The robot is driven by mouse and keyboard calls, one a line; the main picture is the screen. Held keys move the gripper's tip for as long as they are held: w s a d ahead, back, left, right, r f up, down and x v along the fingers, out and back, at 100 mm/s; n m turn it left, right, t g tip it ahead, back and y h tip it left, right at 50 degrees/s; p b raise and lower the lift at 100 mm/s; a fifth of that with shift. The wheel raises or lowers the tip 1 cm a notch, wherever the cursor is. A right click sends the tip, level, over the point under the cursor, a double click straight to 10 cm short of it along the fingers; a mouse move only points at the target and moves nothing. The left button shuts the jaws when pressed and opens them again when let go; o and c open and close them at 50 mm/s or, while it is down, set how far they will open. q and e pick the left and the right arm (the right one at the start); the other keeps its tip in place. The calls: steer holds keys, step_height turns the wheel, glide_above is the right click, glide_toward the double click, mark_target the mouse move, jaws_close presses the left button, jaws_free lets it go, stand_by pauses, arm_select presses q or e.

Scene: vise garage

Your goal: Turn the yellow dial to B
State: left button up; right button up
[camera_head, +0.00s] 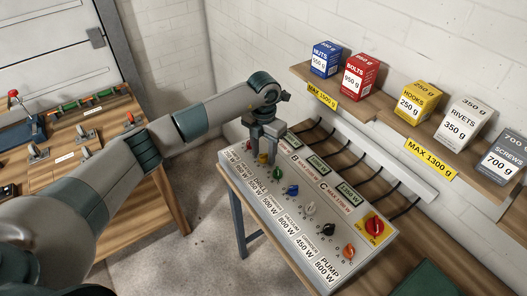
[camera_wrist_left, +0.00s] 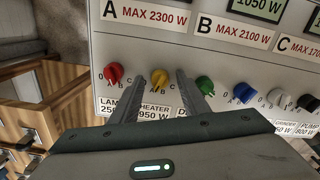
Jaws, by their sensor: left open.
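The yellow dial (camera_wrist_left: 159,78) sits on the sloped grey control panel (camera_wrist_left: 125,55), above the HEATER label. Small position letters lie around it, and I cannot tell which one its pointer faces. My left gripper (camera_wrist_left: 161,82) is open, with one finger on each side of the yellow dial in the left wrist view. Whether either finger touches it is unclear. In the head view the left gripper (camera_head: 263,152) is over the panel's far left end, and the yellow dial (camera_head: 262,158) shows partly between its fingers. My right gripper is out of view.
A red dial (camera_wrist_left: 114,73) is just left of the yellow one and a green dial (camera_wrist_left: 205,86) just right. A blue dial (camera_wrist_left: 244,93) follows. A red ON/OFF switch (camera_head: 374,224) is at the panel's near end. Shelves with boxes (camera_head: 358,72) hang on the wall behind.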

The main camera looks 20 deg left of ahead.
arm_select(q)
jaws_close()
steer(key=shift+n, duration=0.4)
steer(key=n+b, duration=0.2)
steer(key=n, duration=0.1)
steer(key=shift+f, duration=0.1)
steer(key=shift+n+b, duration=0.9)
steer(key=shift+n, duration=1.1)
jaws_free()
